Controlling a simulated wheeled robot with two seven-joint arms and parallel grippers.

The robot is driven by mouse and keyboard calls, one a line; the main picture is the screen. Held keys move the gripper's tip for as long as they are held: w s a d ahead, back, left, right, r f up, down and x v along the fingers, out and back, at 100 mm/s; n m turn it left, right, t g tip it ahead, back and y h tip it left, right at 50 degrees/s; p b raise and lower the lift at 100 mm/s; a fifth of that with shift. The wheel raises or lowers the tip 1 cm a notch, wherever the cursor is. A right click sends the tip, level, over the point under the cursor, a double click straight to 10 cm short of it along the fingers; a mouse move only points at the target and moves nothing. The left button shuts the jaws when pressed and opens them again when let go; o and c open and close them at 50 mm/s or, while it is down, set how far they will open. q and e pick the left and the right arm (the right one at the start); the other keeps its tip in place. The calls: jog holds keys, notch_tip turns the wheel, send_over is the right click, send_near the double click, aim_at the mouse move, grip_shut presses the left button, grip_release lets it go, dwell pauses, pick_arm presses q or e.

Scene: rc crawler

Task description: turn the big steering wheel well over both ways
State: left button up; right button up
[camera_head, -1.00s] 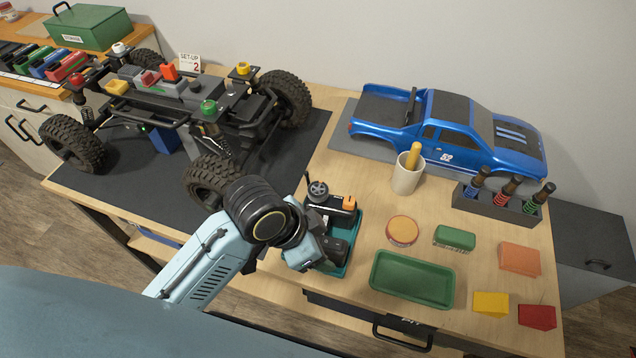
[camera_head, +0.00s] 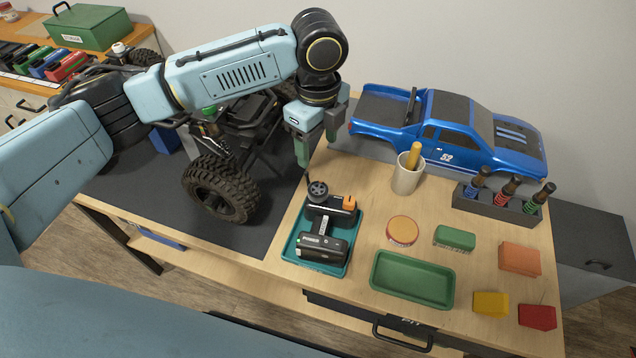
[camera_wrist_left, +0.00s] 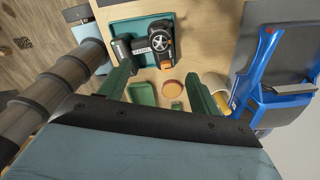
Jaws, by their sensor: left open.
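The radio controller (camera_head: 322,222) lies in a teal tray (camera_head: 293,256) on the bench. Its dark steering wheel (camera_head: 318,189) with grey spokes is at its far end, beside an orange part. In the left wrist view the wheel (camera_wrist_left: 159,37) shows clearly, with the controller's body to its left. My left gripper (camera_head: 316,148) hangs beyond the tray, above the bench, its green fingers apart and empty. It is clear of the wheel. In the left wrist view its fingers (camera_wrist_left: 160,88) frame the bench below. My right gripper is out of view.
The crawler (camera_head: 225,160) stands on a dark mat at left, partly hidden by my left arm. A blue truck body (camera_head: 450,135) is at the back. A cup (camera_head: 405,178), a green tray (camera_head: 412,303), a shock rack (camera_head: 490,208) and small coloured blocks lie to the right.

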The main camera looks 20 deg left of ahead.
aim_at(318, 188)
pick_arm(q)
notch_tip(318, 188, down, 13)
jog(key=shift+f+b, duration=0.1)
jog(key=shift+b, duration=0.65)
jog(key=shift+c, duration=0.4)
jog(key=c, duration=0.9)
jog(key=shift+r+n+p, duration=0.25)
jog(key=shift+n+p, duration=0.05)
jog(key=shift+p, duration=0.55)
jog(key=n+p, duration=0.4)
jog(key=p, duration=0.2)
jog(key=shift+d+p, duration=0.1)
jog(key=shift+p, duration=0.25)
jog(key=shift+f+n+p, duration=0.1)
jog(key=shift+n+p, duration=1.5)
jog(key=shift+n, duration=0.2)
